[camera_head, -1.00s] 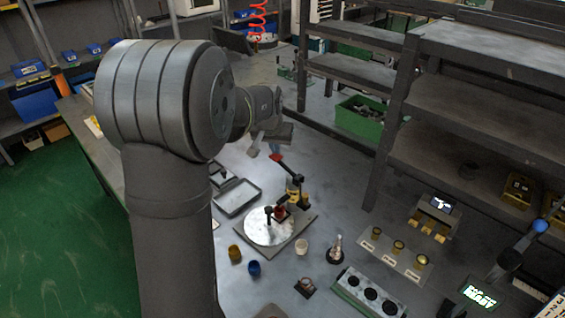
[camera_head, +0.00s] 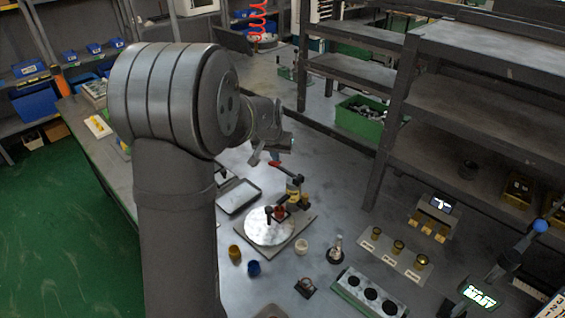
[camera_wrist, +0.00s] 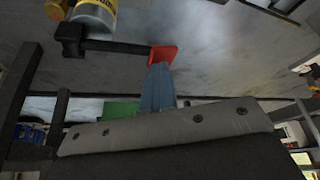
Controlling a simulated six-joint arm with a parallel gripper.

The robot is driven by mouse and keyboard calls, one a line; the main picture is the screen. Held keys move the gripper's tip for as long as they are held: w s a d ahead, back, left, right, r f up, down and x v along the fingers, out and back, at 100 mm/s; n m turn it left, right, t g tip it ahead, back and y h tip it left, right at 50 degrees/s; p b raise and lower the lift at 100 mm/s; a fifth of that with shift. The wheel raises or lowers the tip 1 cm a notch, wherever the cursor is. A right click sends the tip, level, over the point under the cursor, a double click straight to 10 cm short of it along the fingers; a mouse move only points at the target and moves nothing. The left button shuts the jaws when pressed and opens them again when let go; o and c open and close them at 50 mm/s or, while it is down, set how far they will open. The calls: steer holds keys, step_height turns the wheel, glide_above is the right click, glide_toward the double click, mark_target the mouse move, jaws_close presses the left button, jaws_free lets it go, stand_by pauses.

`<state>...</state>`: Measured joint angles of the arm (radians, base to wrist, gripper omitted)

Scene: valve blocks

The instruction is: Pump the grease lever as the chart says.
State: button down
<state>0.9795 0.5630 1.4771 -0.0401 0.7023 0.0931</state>
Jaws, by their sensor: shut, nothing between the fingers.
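The grease lever is a black bar with a red end (camera_head: 275,164), joined to a yellow and silver cylinder (camera_head: 293,189) behind a round silver plate (camera_head: 268,228). In the wrist view the red end (camera_wrist: 163,55) and the cylinder (camera_wrist: 97,12) show near the top. My gripper (camera_head: 262,158) is shut and empty, just above the red end. In the wrist view its blue-grey fingers (camera_wrist: 159,72) meet the red end and seem to touch it. A white card (camera_head: 553,307) with dark marks is cut off at the lower right; I cannot read it or tell whether it is the chart.
A grey tray (camera_head: 239,197), yellow cup (camera_head: 235,254), blue cup (camera_head: 254,268) and white cup (camera_head: 301,246) stand around the plate. To the right are a block with dark round holes (camera_head: 368,294), a strip with brass parts (camera_head: 396,254), a blue-knobbed lever (camera_head: 540,226) and a lit display (camera_head: 480,296).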

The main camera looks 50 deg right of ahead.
steer(key=shift+f, duration=0.35)
steer(key=shift+r, duration=2.2)
step_height(320, 180, up, 6)
steer(key=shift+f, duration=3)
steer(key=shift+f, duration=0.2)
